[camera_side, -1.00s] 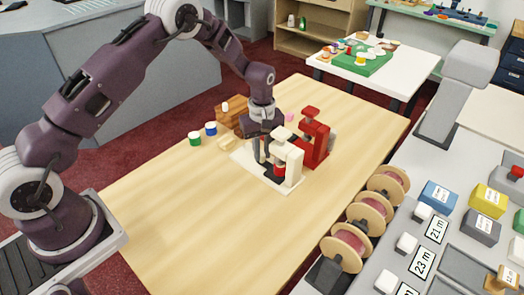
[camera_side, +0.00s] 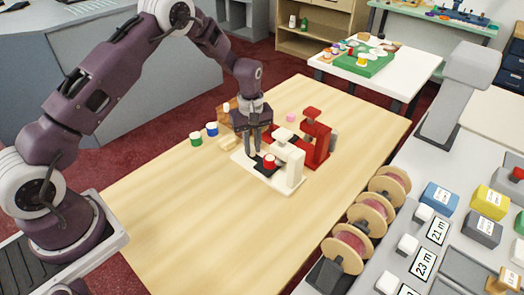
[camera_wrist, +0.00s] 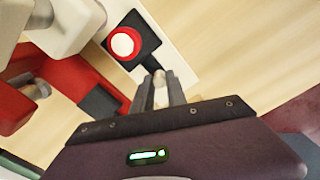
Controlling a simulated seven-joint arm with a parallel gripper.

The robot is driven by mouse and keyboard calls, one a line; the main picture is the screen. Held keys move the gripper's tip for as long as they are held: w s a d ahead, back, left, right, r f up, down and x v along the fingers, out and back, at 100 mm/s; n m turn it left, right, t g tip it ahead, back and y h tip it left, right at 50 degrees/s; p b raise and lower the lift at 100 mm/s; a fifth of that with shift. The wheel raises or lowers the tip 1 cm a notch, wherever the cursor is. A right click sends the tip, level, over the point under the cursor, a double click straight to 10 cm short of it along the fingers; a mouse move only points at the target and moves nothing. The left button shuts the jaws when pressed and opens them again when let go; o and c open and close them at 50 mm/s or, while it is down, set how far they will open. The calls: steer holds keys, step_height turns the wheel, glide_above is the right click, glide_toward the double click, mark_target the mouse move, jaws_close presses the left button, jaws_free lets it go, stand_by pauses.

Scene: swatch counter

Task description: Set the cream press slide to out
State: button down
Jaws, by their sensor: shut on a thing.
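The cream press (camera_side: 291,162) stands on a white base on the wooden table. Its dark slide (camera_wrist: 148,41) extends out from under the press head, and a red and white round piece (camera_wrist: 122,43) sits on it. That piece also shows in the side view (camera_side: 269,161), clear of the press head. My gripper (camera_side: 254,153) points down at the slide's outer end. In the wrist view its fingers (camera_wrist: 162,82) are shut on a small pale knob at the end of the slide. The knob is partly hidden by the fingers.
A red press (camera_side: 316,139) stands close behind the cream one. Green (camera_side: 195,139) and blue (camera_side: 212,129) pots and a wooden block (camera_side: 229,112) are to the left. Spools (camera_side: 366,214) line the right edge. The table's front is clear.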

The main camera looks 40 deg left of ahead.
steer(key=a, duration=0.4)
steer(key=shift+a, duration=0.1)
steer(key=c, duration=1.3)
jaws_free()
steer(key=shift+c, duration=0.2)
steer(key=shift+r, duration=0.25)
step_height(320, 180, up, 7)
steer(key=shift+f, duration=0.2)
